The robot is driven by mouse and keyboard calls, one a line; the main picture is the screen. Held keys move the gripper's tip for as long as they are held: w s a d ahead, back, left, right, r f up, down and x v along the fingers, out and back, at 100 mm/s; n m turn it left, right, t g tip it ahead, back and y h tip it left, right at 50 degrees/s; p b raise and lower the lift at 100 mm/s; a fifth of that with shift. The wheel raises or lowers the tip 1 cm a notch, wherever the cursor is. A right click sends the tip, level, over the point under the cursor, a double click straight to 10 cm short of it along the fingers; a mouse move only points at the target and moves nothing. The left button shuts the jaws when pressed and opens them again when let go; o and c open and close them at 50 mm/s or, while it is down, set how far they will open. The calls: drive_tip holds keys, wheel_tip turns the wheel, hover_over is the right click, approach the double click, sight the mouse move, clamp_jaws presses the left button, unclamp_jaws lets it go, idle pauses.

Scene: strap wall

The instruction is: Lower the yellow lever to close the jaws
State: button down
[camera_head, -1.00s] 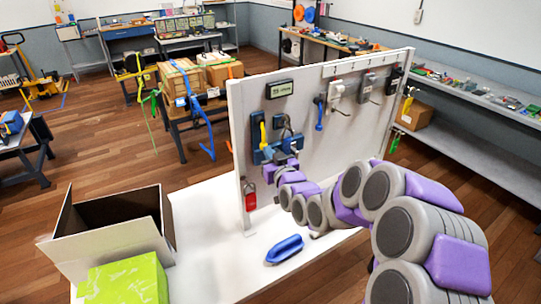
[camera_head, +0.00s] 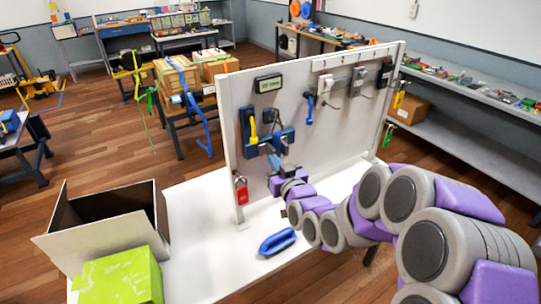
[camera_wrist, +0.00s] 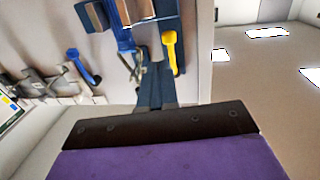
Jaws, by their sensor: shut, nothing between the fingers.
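The yellow lever (camera_head: 253,128) is on a blue plate (camera_head: 245,120) at the left of the upright white board. It also shows in the wrist view (camera_wrist: 169,52), its rounded end toward the top of that picture. A blue clamp-like fixture (camera_head: 262,146) with metal parts sits beside and below the lever; whether its jaws are closed is unclear. My gripper (camera_head: 283,162) is shut and empty, just below and right of the lever in the head view. In the wrist view my dark fingers (camera_wrist: 154,88) point at the fixture beside the lever, apparently apart from the lever. Their exact tips are hard to make out.
A red padlock (camera_head: 240,190) hangs at the board's left edge. A blue-handled part (camera_head: 308,108) hangs right of the lever. A blue boat-shaped object (camera_head: 277,242), an open box (camera_head: 110,225) and a green box (camera_head: 122,277) are on the white table.

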drive_tip(key=s+d+f+m+g+h+b, duration=0.1)
drive_tip(key=s+d+f+g+h+b, duration=0.35)
drive_tip(key=s, duration=0.65)
drive_tip(key=s+d+f+m+g+h+b, duration=0.15)
drive_tip(key=s+d+f+g+b, duration=0.25)
drive_tip(key=s+d+f+g, duration=0.55)
drive_tip(key=s+r+m+g+h, duration=0.1)
drive_tip(key=s+g, duration=0.3)
drive_tip(key=s, duration=2.1)
drive_tip(key=shift+r+m+h, duration=0.3)
drive_tip(key=shift+r+m, duration=0.15)
drive_tip(key=shift+m, duration=0.3)
